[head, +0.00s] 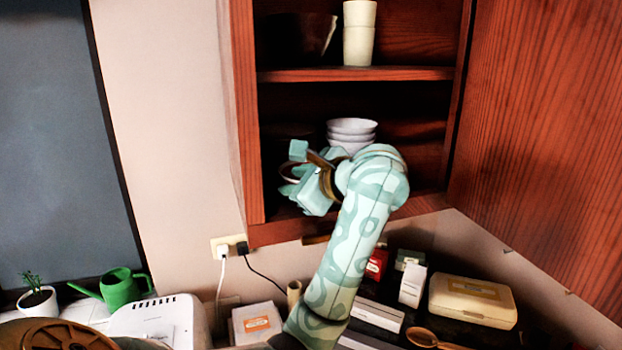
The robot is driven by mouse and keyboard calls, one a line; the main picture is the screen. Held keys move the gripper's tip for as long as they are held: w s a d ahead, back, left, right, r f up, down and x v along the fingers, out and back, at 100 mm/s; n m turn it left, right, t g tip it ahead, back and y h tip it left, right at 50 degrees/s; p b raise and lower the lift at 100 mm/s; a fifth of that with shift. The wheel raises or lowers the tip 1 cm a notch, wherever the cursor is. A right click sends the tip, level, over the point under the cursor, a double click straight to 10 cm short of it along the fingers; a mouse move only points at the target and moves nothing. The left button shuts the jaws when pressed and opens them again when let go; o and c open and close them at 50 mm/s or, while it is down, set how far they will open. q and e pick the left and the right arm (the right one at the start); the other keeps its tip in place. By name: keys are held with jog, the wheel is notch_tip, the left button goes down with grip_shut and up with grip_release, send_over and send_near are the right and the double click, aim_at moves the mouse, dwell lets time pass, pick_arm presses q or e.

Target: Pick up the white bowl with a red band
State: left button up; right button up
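My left gripper (302,172) is inside the open cabinet, at its lower shelf. Its pale teal fingers are beside a small bowl (287,172), of which only a whitish piece with a dark reddish edge shows at the left. The gripper hides most of this bowl. I cannot tell whether the fingers touch it or how far they are open. A stack of plain white bowls (351,128) stands just behind and to the right of the gripper, partly covered by my arm. My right gripper is not in view.
The cabinet's left side wall (244,110) is close to the gripper. The upper shelf (350,74) is above it and holds cream cups (359,35) and a dark pot. The open door (545,130) fills the right. Boxes and a wooden spoon (430,339) lie on the counter below.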

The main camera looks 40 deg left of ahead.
pick_arm(q)
jog(key=shift+s+d+r, duration=0.1)
jog(key=shift+d, duration=0.2)
grip_shut()
jog(key=shift+a, duration=0.15)
